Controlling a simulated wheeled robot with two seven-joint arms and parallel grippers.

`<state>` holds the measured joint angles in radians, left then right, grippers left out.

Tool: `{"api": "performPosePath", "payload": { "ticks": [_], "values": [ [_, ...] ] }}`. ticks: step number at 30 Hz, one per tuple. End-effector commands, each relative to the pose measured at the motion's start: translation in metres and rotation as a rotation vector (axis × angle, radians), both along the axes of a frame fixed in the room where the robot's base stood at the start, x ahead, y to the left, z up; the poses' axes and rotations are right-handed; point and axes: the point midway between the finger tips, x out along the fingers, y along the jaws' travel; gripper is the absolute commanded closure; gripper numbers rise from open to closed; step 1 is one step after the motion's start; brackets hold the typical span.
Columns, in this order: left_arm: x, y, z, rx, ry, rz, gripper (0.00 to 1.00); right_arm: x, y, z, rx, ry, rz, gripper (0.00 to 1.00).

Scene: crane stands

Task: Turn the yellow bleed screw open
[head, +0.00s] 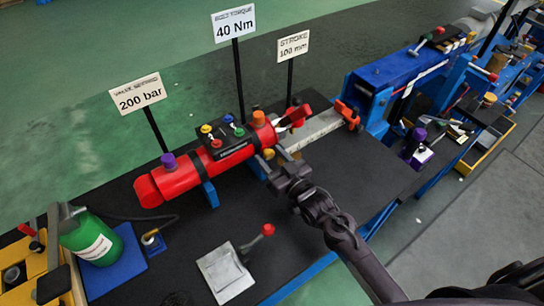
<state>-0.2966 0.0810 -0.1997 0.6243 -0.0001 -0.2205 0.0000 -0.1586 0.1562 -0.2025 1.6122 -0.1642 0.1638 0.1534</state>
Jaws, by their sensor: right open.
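A red hydraulic cylinder (180,181) lies on blue supports on the dark bench top. A small yellow-orange screw head (268,153) shows low on its near side, towards the right end. My right gripper (271,160) is open, its fingers pointing at the cylinder, with this screw head seen between or just beyond the fingertips. I cannot tell whether they touch it. A yellow knob (206,128) also sits on the black valve block (232,147) on top of the cylinder, clear of the gripper. My left gripper is not in view.
Signs on posts, such as the 40 Nm sign (233,25), stand behind the cylinder. A metal plate with a red-knobbed lever (226,273) lies in front. A green bottle (90,242) is at left. Blue machinery (395,75) stands at right. Bare bench lies right of my gripper.

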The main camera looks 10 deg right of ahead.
Motion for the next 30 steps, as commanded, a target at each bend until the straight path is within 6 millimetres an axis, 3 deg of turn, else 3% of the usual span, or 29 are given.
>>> {"api": "performPosePath", "payload": {
  "ticks": [3,13,21,28,29,30],
  "values": [
    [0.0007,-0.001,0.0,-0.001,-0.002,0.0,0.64,-0.0002,-0.0001,-0.0001,0.0,0.0,0.0,0.51],
    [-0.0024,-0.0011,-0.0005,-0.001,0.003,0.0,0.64,-0.0003,-0.0002,0.0,0.0,0.0,0.0,0.94],
    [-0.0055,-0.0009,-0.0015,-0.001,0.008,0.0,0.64,-0.0002,-0.0002,0.0001,-0.122,-0.05,0.001,0.95],
    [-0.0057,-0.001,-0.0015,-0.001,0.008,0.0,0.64,-0.0002,-0.0002,0.0003,-0.125,-0.053,0.0,0.95],
    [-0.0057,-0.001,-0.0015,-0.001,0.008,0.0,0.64,-0.0002,-0.0002,0.0003,-0.125,-0.053,0.0,0.71],
    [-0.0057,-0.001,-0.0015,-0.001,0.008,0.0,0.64,-0.0002,-0.0002,0.0003,-0.125,-0.053,0.0,0.65]
  ]
}}
